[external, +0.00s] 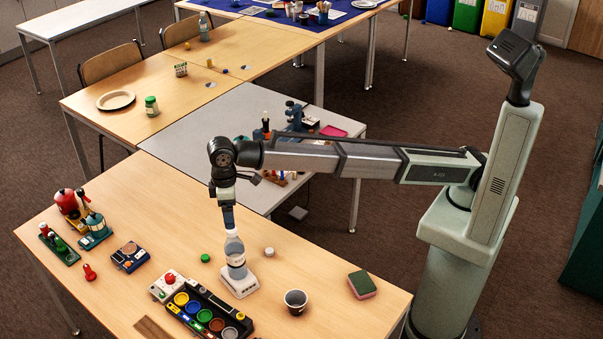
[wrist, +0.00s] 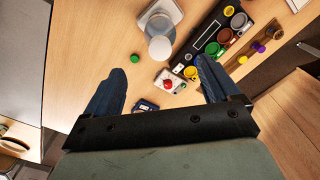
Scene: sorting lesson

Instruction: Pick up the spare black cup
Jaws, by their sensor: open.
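A small black cup (external: 296,301) with a pale rim stands alone near the table's front edge in the external view. I cannot make it out in the wrist view. My gripper (external: 229,222) is open, pointing down, left of and above the cup. It appears just over a clear bottle (external: 235,258); I cannot tell if they touch. In the wrist view my gripper (wrist: 160,67) shows spread blue fingers with nothing held between them. The bottle (wrist: 160,46) shows beyond the fingertips.
The bottle is at a white stand (external: 240,284). A black tray (external: 232,315) with several coloured pots lies left of the cup. A green-and-pink sponge (external: 362,285), white cap (external: 269,252) and green cap (external: 205,258) lie nearby. Bare tabletop separates cup and sponge.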

